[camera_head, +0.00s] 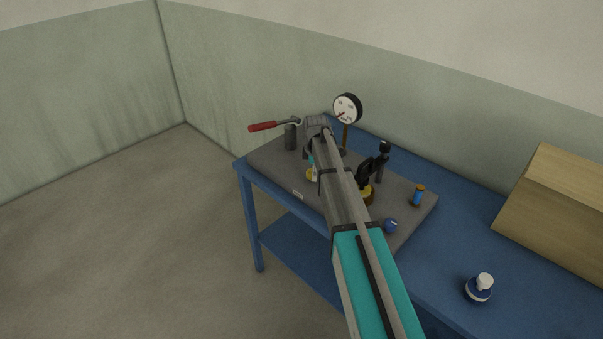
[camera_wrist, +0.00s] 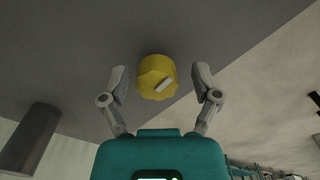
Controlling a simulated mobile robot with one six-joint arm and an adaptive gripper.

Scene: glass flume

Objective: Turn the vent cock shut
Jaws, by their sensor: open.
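A yellow lobed knob with a pale bar mark, which looks like the vent cock (camera_wrist: 152,72), shows in the wrist view on a dark grey surface. The pale mark lies slantwise on its face. My gripper (camera_wrist: 161,80) is open, with one finger on either side of the knob and a visible gap on both sides. In the head view, a small yellow patch of the knob (camera_head: 310,175) shows at the front left of the grey plate (camera_head: 270,158). My arm hides much of the plate's middle there.
A red-handled lever (camera_head: 262,127) on a grey cylinder (camera_head: 291,137) and a dial gauge (camera_head: 347,108) stand at the back. A black fitting (camera_head: 384,150), a blue cylinder (camera_head: 418,196) and a blue knob (camera_head: 390,226) are right. A bottle (camera_head: 479,290) and box (camera_head: 560,205) stand on the blue table.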

